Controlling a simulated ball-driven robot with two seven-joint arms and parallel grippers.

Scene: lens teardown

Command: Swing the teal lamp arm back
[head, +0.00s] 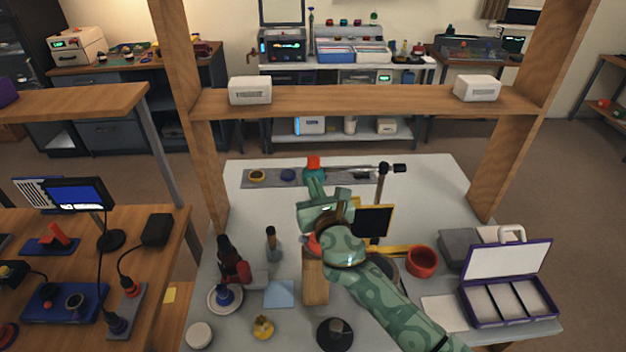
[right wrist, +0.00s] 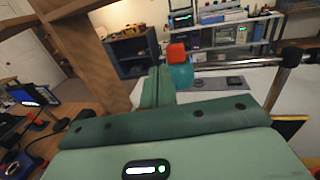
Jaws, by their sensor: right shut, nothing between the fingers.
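In the right wrist view the teal head (right wrist: 182,76), red block (right wrist: 177,53) and rod (right wrist: 240,64) are ahead, slightly right of my fingers. My right gripper (head: 316,187) is shut and empty, right by the teal head on its near side. I cannot tell whether it touches the head. My fingers hide part of the head's lower side. My left gripper is not in view.
A wooden frame with a shelf (head: 370,100) stands across the bench. A grey strip (head: 263,182) lies under the lamp arm. A dark panel (head: 374,221), red cup (head: 422,261) and purple-edged case (head: 508,300) are near my right arm. Bare white bench (head: 440,195) shows at right rear.

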